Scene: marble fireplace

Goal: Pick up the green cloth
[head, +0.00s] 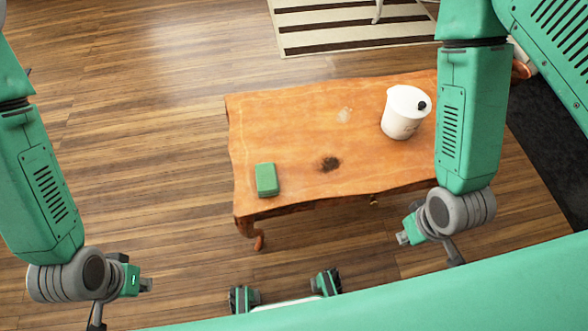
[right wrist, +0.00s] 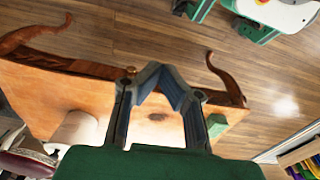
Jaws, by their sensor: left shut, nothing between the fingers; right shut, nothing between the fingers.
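The green cloth (head: 266,180) is a small folded green block. It lies on the wooden table (head: 290,125) near its front left corner. It also shows in the right wrist view (right wrist: 217,126), just right of the fingers and partly behind them. My left gripper (head: 146,285) is shut and empty, low at the left over the floor, well left of the cloth. My right gripper (head: 404,238) is shut and empty, right of the cloth near the table's front edge. Its closed fingers show in the right wrist view (right wrist: 158,70). Neither gripper touches the cloth.
A white canister (head: 404,113) with a dark knob stands on the table's right side, close to my right arm. The table between canister and cloth is clear. A striped rug (head: 345,25) lies behind the table. Open wood floor is at the left.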

